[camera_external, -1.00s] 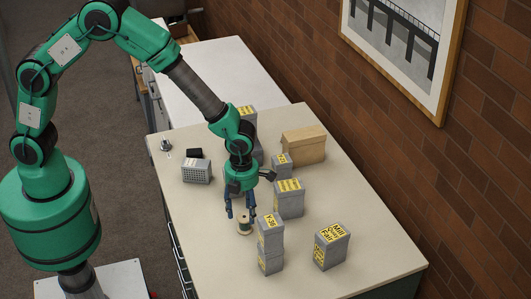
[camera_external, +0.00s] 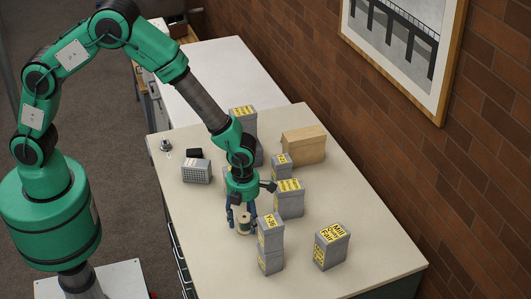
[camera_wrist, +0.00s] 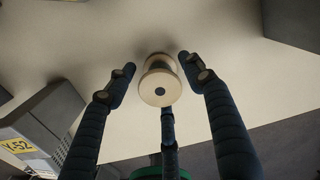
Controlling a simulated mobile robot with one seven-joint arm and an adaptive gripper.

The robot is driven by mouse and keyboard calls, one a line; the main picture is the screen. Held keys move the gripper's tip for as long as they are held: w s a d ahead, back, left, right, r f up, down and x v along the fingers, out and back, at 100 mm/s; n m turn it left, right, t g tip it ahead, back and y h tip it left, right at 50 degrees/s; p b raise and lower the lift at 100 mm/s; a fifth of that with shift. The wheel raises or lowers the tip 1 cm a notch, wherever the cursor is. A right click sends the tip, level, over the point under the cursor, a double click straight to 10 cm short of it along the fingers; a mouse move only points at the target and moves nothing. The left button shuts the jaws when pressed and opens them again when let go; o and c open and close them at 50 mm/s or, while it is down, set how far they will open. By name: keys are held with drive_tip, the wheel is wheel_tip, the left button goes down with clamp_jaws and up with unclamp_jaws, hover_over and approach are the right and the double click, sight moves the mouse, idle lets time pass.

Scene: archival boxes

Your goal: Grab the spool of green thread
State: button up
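The spool (camera_external: 243,225) stands on the table with pale, wood-coloured ends. Its thread colour is hard to make out. My gripper (camera_external: 243,218) points down over it, with blue fingers spread on either side. In the wrist view, the spool (camera_wrist: 160,86) shows its round end with a dark hole, between the tips of my open gripper (camera_wrist: 156,64). Gaps show between the two side fingers and the spool. A third finger lies below the spool in that view, and I cannot tell if it touches.
A stack of grey boxes with yellow labels (camera_external: 270,248) stands close to the right of the spool. Another labelled box (camera_external: 331,248) is farther right. More grey boxes (camera_external: 289,200) and a tan box (camera_external: 304,147) stand behind. The front left of the table is clear.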

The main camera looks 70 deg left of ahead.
sight(243, 216)
drive_tip(key=c, duration=1)
drive_tip(key=shift+c, duration=0.2)
drive_tip(key=shift+r, duration=0.1)
drive_tip(key=shift+r, duration=0.45)
drive_tip(key=r, duration=0.2)
drive_tip(key=shift+s+a+r, duration=0.1)
drive_tip(key=shift+s+r, duration=0.15)
drive_tip(key=shift+r, duration=0.05)
drive_tip(key=s+a, duration=0.2)
drive_tip(key=s, duration=0.2)
drive_tip(key=s+a+r, duration=0.1)
drive_tip(key=s+a, duration=0.1)
drive_tip(key=s, duration=0.3)
drive_tip(key=s+a, duration=0.2)
drive_tip(key=s, duration=0.3)
drive_tip(key=shift+s+r, duration=0.15)
